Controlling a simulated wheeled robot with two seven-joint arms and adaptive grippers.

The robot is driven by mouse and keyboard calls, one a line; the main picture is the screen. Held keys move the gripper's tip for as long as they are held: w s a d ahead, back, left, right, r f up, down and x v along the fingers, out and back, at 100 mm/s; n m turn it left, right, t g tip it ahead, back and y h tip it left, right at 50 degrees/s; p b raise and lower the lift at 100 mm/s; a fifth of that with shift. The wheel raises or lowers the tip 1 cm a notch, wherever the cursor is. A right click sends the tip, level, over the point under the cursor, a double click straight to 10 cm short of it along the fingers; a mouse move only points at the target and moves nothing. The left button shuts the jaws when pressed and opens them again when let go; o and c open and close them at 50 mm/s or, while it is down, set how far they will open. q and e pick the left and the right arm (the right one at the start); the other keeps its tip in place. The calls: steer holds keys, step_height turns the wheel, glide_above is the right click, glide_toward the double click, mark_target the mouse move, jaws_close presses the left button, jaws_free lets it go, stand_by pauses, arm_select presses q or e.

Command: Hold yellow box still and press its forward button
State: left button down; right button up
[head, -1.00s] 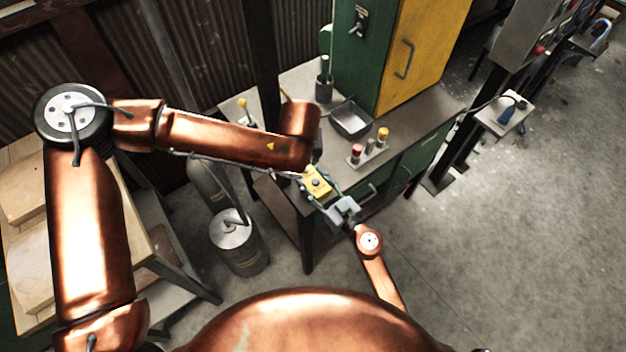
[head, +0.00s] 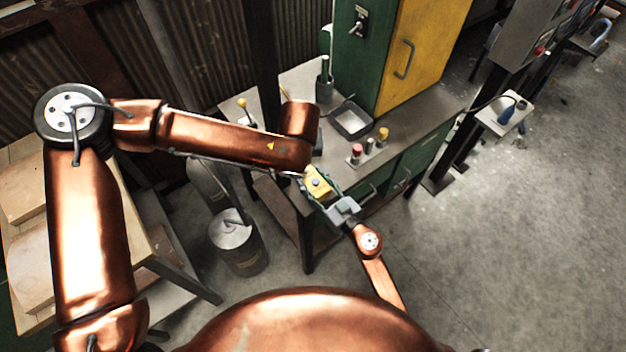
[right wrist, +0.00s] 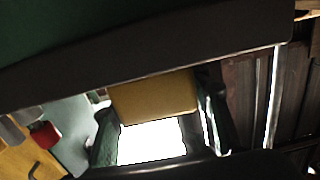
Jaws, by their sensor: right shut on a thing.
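The yellow box (head: 318,183) shows near the middle of the head view, with a small dark round button on its upper face. My right gripper (head: 322,190) comes from the lower right and is shut on the box, with its green fingers along the box's two sides. In the right wrist view the yellow box (right wrist: 153,97) sits between the fingers (right wrist: 160,125), and its button is not seen there. My left arm reaches in from the left and ends close to the box. My left gripper is hidden behind its own arm link.
A metal workbench (head: 425,115) stands behind the box, with a grey tray (head: 352,121) and several small capped cylinders on it. A green and yellow cabinet (head: 405,60) rises at its back. A metal canister (head: 238,242) stands lower left.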

mark_target(304, 171)
stand_by(0.9)
arm_select(q)
steer(key=w+m+t+h, duration=0.1)
steer(key=m, duration=0.3)
steer(key=w+r+m+t+h, duration=0.1)
steer(key=m+t, duration=0.1)
steer(key=m, duration=0.2)
steer(key=w+m+t, duration=0.1)
steer(key=m, duration=0.4)
steer(key=shift+w+r+t+h, duration=0.15)
steer(key=shift+r+t+h, duration=0.2)
steer(key=shift+t+h, duration=0.05)
steer(key=shift+f, duration=4.4)
steer(key=shift+f, duration=0.15)
steer(key=shift+f, duration=0.25)
